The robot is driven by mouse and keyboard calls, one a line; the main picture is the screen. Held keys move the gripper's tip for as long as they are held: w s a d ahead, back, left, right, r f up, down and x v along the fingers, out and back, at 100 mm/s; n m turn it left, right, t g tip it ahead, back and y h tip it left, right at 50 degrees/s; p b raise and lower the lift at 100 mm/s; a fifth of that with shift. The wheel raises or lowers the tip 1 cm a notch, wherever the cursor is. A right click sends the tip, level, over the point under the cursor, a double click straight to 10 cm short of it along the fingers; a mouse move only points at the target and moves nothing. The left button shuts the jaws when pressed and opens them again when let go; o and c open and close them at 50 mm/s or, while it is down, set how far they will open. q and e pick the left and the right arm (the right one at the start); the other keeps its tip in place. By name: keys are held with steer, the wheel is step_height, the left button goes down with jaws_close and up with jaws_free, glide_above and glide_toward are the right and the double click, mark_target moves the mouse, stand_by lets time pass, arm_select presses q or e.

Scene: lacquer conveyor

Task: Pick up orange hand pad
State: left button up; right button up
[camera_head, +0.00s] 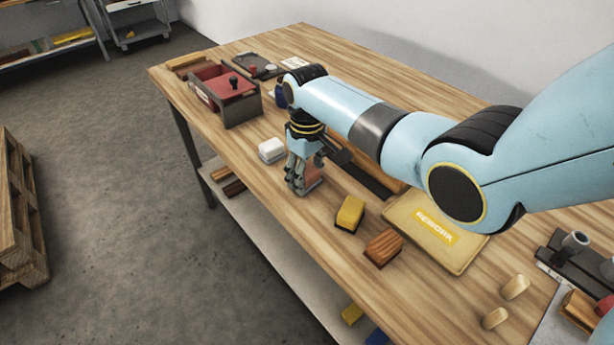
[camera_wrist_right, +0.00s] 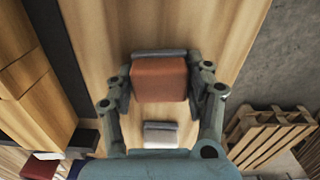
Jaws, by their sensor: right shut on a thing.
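The orange hand pad (camera_head: 314,172) is a small block with a grey layer along one side. In the head view it is mostly hidden behind the fingers of my right gripper (camera_head: 301,184), near the table's front edge. In the right wrist view the pad (camera_wrist_right: 159,79) sits between the two fingers, which touch it on both sides. The right gripper is shut on it. Whether the pad is clear of the table is hard to tell. My left gripper is not in view.
A white pad (camera_head: 271,150) lies just left of the gripper. A yellow pad (camera_head: 350,213) and a wood-brown block (camera_head: 383,247) lie to the right, beside the yellow REWORK tray (camera_head: 466,265). A red-lined box (camera_head: 238,108) stands farther left.

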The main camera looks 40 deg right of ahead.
mark_target(307, 171)
steer(key=shift+c, duration=1.3)
steer(key=shift+r, duration=0.5)
step_height(307, 171, up, 3)
steer(key=shift+f, duration=0.1)
steer(key=s+r, duration=0.2)
steer(key=s, duration=0.2)
steer(key=s+r+p, duration=0.1)
steer(key=s+r, duration=0.1)
steer(key=s, duration=0.1)
steer(key=s+r, duration=0.3)
steer(key=s, duration=0.1)
steer(key=shift+s+d+r, duration=0.1)
steer(key=shift+s+d, duration=0.25)
steer(key=shift+d, duration=0.05)
steer(key=o, duration=0.4)
steer(key=c, duration=0.3)
